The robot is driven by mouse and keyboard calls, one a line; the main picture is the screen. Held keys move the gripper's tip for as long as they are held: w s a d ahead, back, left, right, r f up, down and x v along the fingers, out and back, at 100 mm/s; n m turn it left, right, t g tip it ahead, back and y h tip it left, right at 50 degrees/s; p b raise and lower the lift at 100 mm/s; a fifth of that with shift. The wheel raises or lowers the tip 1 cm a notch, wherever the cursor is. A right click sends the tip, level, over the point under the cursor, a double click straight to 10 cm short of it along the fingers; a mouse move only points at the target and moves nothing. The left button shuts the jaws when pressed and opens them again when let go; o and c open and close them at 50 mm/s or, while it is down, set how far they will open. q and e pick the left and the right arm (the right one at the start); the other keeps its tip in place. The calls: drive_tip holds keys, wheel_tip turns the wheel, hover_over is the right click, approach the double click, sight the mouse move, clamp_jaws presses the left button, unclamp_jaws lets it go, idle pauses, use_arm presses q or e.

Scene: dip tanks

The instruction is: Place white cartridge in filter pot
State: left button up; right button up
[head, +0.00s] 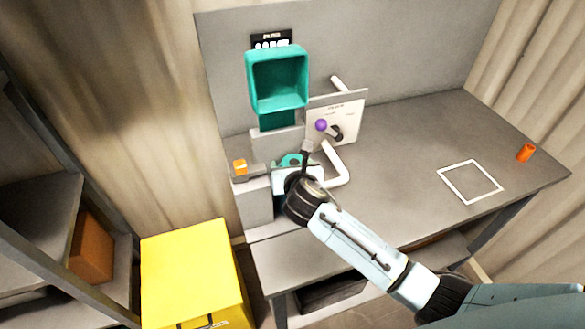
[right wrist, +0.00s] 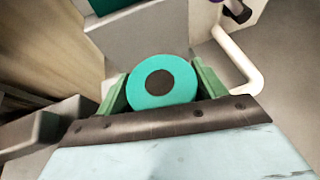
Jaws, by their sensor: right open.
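A round teal cap with a dark centre (right wrist: 160,84) lies between the fingers of my right gripper (right wrist: 162,92) in the right wrist view. The fingers are open, one on each side of it; I cannot tell whether they touch it. In the head view the teal part (head: 289,160) shows beside my right gripper (head: 297,170), low at the bench's left end. It may belong to the filter pot, but its body is hidden. I can make out no white cartridge in either view. My left gripper is not in view.
A teal open box (head: 277,80) hangs above. A panel with a purple knob (head: 321,125) and a white pipe (head: 335,165) stand close to my right gripper. An orange cylinder (head: 526,152) and a white square outline (head: 446,181) are on the bench's clear right side. A yellow bin (head: 190,270) stands left.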

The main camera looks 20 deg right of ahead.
drive_tip(key=p+v, duration=0.1)
drive_tip(key=v, duration=1.1)
drive_tip(key=shift+d, duration=0.2)
drive_tip(key=shift+r, duration=0.1)
idle(0.5)
